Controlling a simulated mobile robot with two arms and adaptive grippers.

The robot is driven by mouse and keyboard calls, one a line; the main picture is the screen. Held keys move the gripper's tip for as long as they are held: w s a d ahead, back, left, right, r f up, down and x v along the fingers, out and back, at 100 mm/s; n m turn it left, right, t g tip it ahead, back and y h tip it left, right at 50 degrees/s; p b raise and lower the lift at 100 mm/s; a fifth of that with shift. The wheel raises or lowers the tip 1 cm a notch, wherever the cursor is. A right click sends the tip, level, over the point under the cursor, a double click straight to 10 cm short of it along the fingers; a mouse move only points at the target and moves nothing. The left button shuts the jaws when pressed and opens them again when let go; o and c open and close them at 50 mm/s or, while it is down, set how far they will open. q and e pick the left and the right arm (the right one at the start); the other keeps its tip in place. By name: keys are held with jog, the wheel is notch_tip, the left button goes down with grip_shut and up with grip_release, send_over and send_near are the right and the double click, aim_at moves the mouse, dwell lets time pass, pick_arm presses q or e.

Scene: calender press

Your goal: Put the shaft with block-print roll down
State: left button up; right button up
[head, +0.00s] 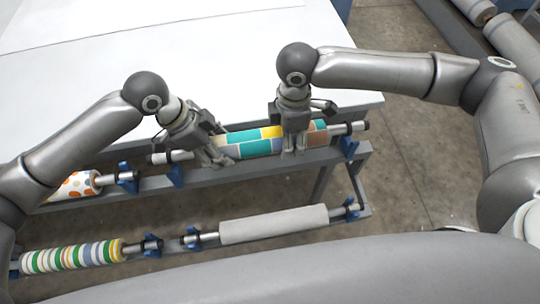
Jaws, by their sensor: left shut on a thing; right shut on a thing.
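The shaft with block-print roll (262,148) lies across the upper rail of the rack in the head view, patterned in teal, yellow, blue and brown blocks. Its bare shaft ends show at both sides. My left gripper (222,160) is shut on the roll near its left end. My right gripper (294,150) is shut on it right of the middle and hides part of the print. A blue holder (176,174) is below the left shaft end and another blue holder (348,147) is at the right end. I cannot tell whether the shaft touches them.
A dotted roll (78,186) sits on the upper rail at left. A striped roll (72,256) and a plain grey roll (272,225) lie on the lower rail. A white table (220,60) stands behind the rack. Concrete floor is open at right.

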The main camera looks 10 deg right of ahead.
pick_arm(q)
jog(key=shift+d, duration=0.35)
pick_arm(e)
jog(key=shift+w+d, duration=0.1)
jog(key=shift+d, duration=0.35)
jog(key=shift+r, duration=0.1)
pick_arm(q)
jog(key=shift+a, duration=0.25)
pick_arm(e)
jog(key=shift+a, duration=0.25)
pick_arm(q)
jog(key=shift+d, duration=0.1)
pick_arm(e)
jog(key=shift+d, duration=0.1)
